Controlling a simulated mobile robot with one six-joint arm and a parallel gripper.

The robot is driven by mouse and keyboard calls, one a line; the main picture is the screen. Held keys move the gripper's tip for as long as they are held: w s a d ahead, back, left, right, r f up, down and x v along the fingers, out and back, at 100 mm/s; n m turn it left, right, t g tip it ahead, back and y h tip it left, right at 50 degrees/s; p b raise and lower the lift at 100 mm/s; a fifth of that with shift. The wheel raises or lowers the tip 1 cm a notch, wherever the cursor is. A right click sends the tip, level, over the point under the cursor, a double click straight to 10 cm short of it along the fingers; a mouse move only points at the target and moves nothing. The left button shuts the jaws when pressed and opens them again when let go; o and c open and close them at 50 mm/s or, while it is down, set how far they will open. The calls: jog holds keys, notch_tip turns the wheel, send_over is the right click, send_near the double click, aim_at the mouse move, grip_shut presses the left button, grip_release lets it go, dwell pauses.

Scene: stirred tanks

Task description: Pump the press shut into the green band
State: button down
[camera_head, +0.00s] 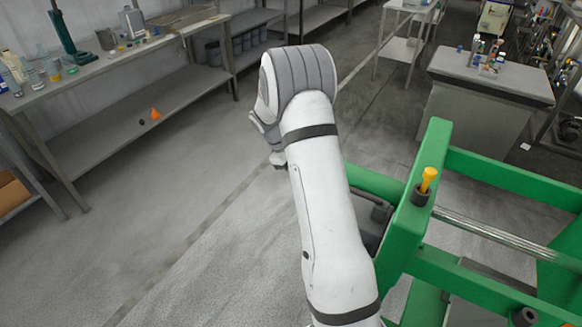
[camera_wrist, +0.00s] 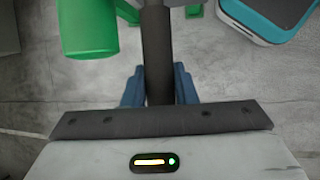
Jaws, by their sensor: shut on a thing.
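The press is the green frame (camera_head: 408,215) at the right of the head view, with steel rods and a yellow-topped knob (camera_head: 428,180). In the wrist view my gripper (camera_wrist: 158,88) has its blue fingers on both sides of a dark upright bar (camera_wrist: 157,42), which looks like the pump handle, and is shut on it. The bar runs out of the top of the view. A green cylindrical part (camera_wrist: 88,28) is beside it on the left. My arm hides the gripper and handle in the head view. No gauge or green band can be made out.
A grey bench (camera_head: 485,82) with bottles stands behind the press. A long shelf table (camera_head: 120,70) with glassware lines the left wall. A teal-edged dark box (camera_wrist: 268,18) lies at upper right in the wrist view. The floor left of my arm is clear.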

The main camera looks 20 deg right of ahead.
jog(key=shift+f, duration=0.1)
jog(key=c, duration=1.2)
grip_release()
jog(key=shift+o, duration=0.2)
jog(key=shift+w+a+r, duration=0.1)
jog(key=shift+r, duration=0.15)
jog(key=b+v, duration=0.1)
jog(key=v, duration=0.5)
jog(key=shift+w+a+r, duration=0.1)
jog(key=shift+a, duration=0.05)
jog(key=shift+w+a+r, duration=0.1)
jog(key=shift+a+r, duration=0.1)
jog(key=shift+r, duration=0.3)
